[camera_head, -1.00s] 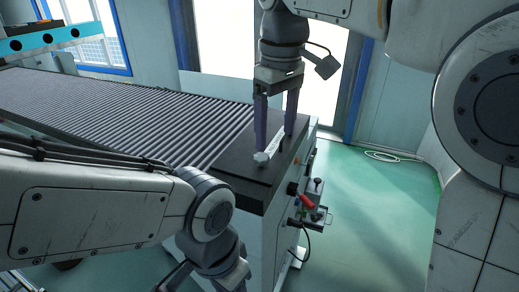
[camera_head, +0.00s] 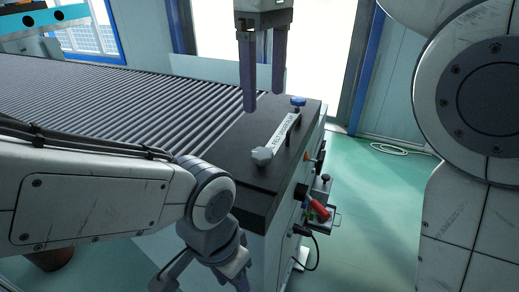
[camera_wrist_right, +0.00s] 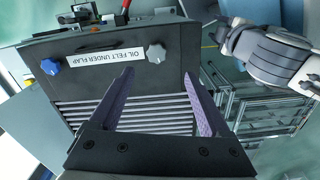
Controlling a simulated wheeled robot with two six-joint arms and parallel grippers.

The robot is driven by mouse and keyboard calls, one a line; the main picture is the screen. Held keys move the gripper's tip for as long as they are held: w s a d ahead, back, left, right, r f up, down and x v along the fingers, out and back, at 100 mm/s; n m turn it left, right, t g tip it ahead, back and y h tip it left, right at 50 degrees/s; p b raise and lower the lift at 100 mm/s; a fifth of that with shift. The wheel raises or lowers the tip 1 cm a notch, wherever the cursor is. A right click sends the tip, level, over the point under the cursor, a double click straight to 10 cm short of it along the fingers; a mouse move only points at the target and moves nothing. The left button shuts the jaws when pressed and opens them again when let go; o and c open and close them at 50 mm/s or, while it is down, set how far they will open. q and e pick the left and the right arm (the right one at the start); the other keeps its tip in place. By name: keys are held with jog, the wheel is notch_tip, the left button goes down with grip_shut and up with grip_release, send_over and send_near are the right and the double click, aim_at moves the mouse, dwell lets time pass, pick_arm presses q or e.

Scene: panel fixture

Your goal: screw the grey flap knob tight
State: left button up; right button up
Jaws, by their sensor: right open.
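The grey flap knob (camera_head: 261,156) stands at the near end of the dark flap panel (camera_head: 235,160) on top of the machine. It also shows in the right wrist view (camera_wrist_right: 156,53), just beyond the fingertips. My right gripper (camera_head: 264,100) hangs above the panel, open and empty, its two purple fingers apart and clear of the knob. The fingers also show in the right wrist view (camera_wrist_right: 158,74). My left gripper (camera_head: 205,280) is at the bottom edge of the head view, partly cut off; its jaw state is unclear.
A blue knob (camera_head: 298,101) sits at the panel's far end, with a white label (camera_head: 283,135) reading "OIL FELT UNDER FLAP" between the knobs. A dark handle (camera_head: 293,127) stands beside the label. A roller conveyor (camera_head: 130,95) adjoins the panel. A red-handled part (camera_head: 318,210) projects from the side.

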aim_at(262, 153)
pick_arm(q)
jog(key=shift+w+d+f+b, duration=0.1)
jog(key=shift+w+f+b, duration=0.2)
jog(key=shift+f+b, duration=0.25)
jog(key=shift+w+d+f+b, duration=0.1)
jog(key=shift+w+f+b, duration=0.2)
jog(key=shift+f, duration=0.4)
pick_arm(e)
jog(key=f, duration=0.8)
jog(key=w+f, duration=0.1)
jog(key=f, duration=0.3)
jog(key=shift+a, duration=0.15)
grip_shut()
